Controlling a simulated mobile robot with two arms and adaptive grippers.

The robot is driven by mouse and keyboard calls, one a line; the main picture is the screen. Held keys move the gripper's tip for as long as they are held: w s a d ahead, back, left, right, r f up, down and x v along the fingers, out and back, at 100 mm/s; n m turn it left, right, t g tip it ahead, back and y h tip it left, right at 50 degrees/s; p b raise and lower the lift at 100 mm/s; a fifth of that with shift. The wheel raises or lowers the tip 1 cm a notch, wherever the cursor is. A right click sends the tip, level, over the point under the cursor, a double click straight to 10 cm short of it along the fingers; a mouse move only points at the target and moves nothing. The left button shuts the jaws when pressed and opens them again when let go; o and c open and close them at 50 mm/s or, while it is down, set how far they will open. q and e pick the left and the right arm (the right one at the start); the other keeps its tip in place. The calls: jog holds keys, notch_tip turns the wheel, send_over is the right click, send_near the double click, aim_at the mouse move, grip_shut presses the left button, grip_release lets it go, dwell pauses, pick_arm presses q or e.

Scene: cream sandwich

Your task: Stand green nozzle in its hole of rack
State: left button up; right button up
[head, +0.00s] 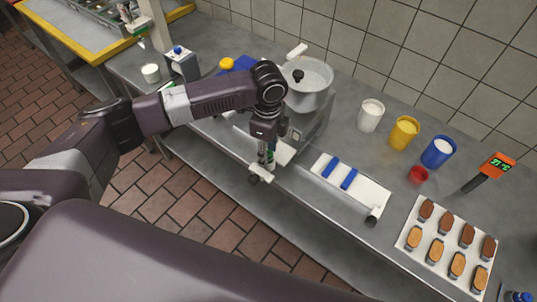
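My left gripper (266,158) points down over the front part of the grey counter, just in front of the pot stand. A small patch of green, likely the green nozzle (272,155), shows at its fingertips. The fingers are too small and dark to show whether they are closed on it. A pale plate (283,154) lies just behind and beside the fingers. I cannot tell whether it belongs to the rack, and no nozzle hole can be made out. My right gripper is not in view.
A white board (366,191) with two blue bars lies right of my gripper. A steel pot (307,84) stands behind it. White (370,115), yellow (404,132) and blue (438,152) containers line the back. A tray of biscuits (417,262) lies at right.

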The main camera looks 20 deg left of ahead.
pick_arm(q)
jog(key=shift+d+f, duration=0.1)
jog(key=shift+f, duration=0.05)
jog(key=shift+c, duration=0.6)
grip_shut()
